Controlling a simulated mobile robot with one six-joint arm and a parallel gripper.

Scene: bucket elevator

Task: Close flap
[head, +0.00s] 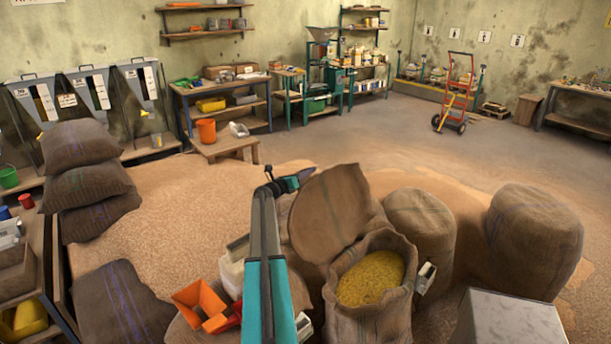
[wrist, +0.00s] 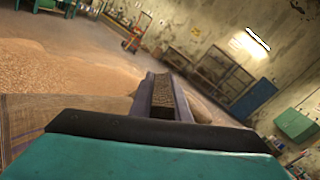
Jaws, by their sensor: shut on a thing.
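An open burlap sack (head: 368,318) full of yellow grain (head: 372,278) stands at the lower middle of the head view. Its round burlap flap (head: 332,212) is raised and leans up at the sack's back left, leaving the grain uncovered. My gripper (head: 304,176) is at the flap's upper left edge and is shut on it. In the wrist view, brown woven cloth (wrist: 163,92) shows between the two dark fingers of my gripper (wrist: 162,84). The exact depth of the grip is hidden in the head view.
Full sacks (head: 421,228) stand right of the open one, and stacked sacks (head: 88,185) lie at the left. An orange container (head: 200,303) is left of my arm. Loose grain (head: 190,215) covers the floor behind.

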